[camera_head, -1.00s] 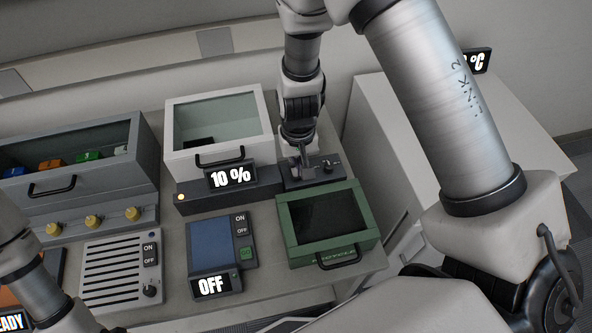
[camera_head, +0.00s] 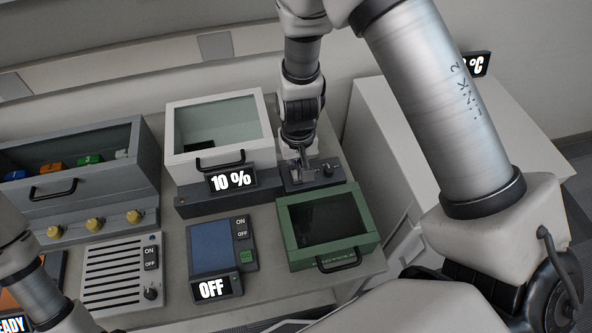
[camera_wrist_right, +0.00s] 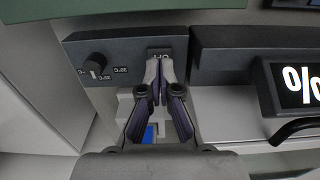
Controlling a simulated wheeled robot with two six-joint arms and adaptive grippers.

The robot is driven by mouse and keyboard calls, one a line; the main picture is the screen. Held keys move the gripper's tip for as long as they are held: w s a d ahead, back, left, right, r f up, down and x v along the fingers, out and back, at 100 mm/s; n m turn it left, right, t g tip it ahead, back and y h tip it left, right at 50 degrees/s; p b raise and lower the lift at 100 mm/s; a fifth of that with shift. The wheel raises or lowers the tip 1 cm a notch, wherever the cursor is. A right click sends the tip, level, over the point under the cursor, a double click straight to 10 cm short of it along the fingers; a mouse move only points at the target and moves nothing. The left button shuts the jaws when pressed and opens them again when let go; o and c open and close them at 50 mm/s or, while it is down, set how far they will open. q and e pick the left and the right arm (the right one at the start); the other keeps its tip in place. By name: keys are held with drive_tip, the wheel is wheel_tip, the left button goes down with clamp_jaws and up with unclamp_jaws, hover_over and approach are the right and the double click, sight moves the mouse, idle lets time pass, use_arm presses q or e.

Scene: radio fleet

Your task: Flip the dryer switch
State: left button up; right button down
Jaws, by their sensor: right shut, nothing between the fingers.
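The dryer (camera_head: 175,143) is a white box with a glass lid, a black handle and a display (camera_head: 232,180) reading "10 %". A dark control panel (camera_head: 313,185) to its right carries a knob (camera_head: 329,171), also seen in the right wrist view (camera_wrist_right: 96,62). In that view the dryer switch (camera_wrist_right: 159,53) is a small dark rocker with "OFF" lettering, partly behind my fingertips. My right gripper (camera_head: 298,168) is shut and empty, pointing at the switch; its fingertips (camera_wrist_right: 158,88) are at or very near it. Contact is unclear. My left gripper is out of view.
A green lidded box (camera_head: 287,225) stands in front of the panel. A blue unit (camera_head: 209,246) reading "OFF" and a slotted white unit (camera_head: 112,273) stand at the front. A grey cabinet (camera_head: 70,220) with yellow knobs is left. A gap separates the table from the white cabinet (camera_head: 385,140).

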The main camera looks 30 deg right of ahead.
wheel_tip(320, 180, up, 6)
drive_tip(key=p, duration=0.4)
drive_tip(key=shift+f, duration=0.1)
drive_tip(key=shift+f, duration=0.1)
